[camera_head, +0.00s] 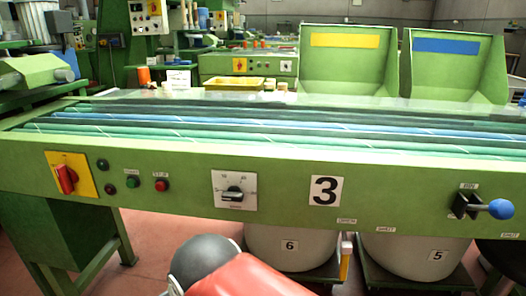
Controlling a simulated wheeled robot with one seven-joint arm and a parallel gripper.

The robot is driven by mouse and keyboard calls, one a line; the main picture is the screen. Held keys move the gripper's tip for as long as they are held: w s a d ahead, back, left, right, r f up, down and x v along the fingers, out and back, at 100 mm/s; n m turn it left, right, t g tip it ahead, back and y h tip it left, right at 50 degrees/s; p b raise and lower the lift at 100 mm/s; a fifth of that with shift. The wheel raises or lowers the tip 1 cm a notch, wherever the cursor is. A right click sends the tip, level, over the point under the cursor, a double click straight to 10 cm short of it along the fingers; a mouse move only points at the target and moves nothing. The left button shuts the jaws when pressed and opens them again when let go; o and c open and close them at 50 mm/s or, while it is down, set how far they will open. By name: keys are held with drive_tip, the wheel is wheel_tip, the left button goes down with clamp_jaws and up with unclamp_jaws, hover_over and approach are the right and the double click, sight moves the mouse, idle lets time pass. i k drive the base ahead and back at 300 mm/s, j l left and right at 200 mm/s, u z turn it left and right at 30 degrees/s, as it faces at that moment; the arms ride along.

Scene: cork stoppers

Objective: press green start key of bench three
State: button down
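The front panel of the green bench carries a large number 3 plate (324,191). The green start key (132,181) is a small round button on the left part of this panel, with a small label above it. Just right of it is a red key (161,185) with its own label. My gripper is not in view. A red and dark grey part at the bottom centre, probably of my arm, is below the panel and apart from the green key.
Left of the green key are a small dark button (102,164) and a red rotary switch (66,180) on a yellow plate. A black selector (233,193) is to the right. A blue-knobbed lever (500,209) juts out at far right. White drums 6 (289,247) and 5 (437,256) stand below.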

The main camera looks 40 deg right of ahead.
sight(130, 183)
drive_tip(key=k+l, duration=0.2)
drive_tip(key=k+l+z, duration=0.1)
drive_tip(key=l, duration=0.35)
drive_tip(key=k+l, duration=0.3)
drive_tip(key=k+l+z, duration=0.1)
drive_tip(key=l, duration=0.25)
drive_tip(key=k+l, duration=0.3)
drive_tip(key=l+z, duration=0.05)
